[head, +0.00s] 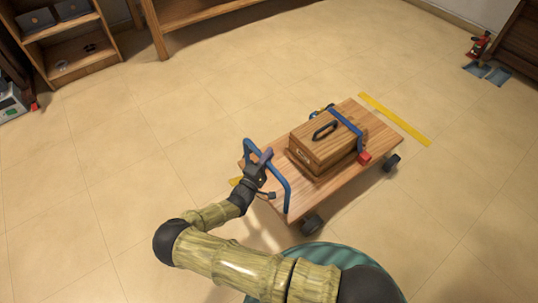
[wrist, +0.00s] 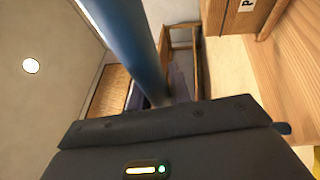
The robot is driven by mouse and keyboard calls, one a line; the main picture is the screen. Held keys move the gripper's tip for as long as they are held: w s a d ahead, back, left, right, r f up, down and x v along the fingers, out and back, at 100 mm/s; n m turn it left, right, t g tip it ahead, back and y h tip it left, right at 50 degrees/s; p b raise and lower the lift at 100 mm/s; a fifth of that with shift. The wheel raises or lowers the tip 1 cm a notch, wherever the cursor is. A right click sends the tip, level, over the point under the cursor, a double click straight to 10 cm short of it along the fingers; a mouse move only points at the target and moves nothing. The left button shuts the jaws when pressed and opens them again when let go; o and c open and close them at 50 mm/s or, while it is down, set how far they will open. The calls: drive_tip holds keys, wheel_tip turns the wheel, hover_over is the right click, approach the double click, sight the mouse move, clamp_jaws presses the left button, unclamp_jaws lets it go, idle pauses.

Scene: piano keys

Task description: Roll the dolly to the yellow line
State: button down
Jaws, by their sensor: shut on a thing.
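The dolly (head: 375,128) is a flat wooden platform with black wheels and a blue push handle (head: 281,186) at its near left end. My gripper (head: 262,160) is shut on the blue handle, which also passes up through the wrist view (wrist: 128,40). The dolly's wooden deck (wrist: 292,75) shows at the right of the wrist view. The yellow line (head: 395,119) is a strip on the floor just beyond the dolly's far end. A gap of floor seems to lie between them. The fingertips are partly hidden.
A wooden box (head: 322,147) with a black handle rides on the dolly under a blue strap with a red buckle (head: 364,158). Wooden shelves (head: 75,45) stand at the back left. A red object (head: 479,45) stands at the back right. The floor around the dolly is largely clear.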

drive_tip(key=shift+d+f, duration=0.1)
drive_tip(key=shift+d, duration=0.1)
drive_tip(key=c, duration=1.3)
unclamp_jaws()
drive_tip(key=shift+w, duration=0.1)
drive_tip(key=shift+s+a, duration=0.4)
drive_tip(key=shift+s, duration=0.05)
drive_tip(key=v, duration=1.6)
drive_tip(key=shift+s+p, duration=0.15)
drive_tip(key=shift+p, duration=0.2)
drive_tip(key=shift+f, duration=0.1)
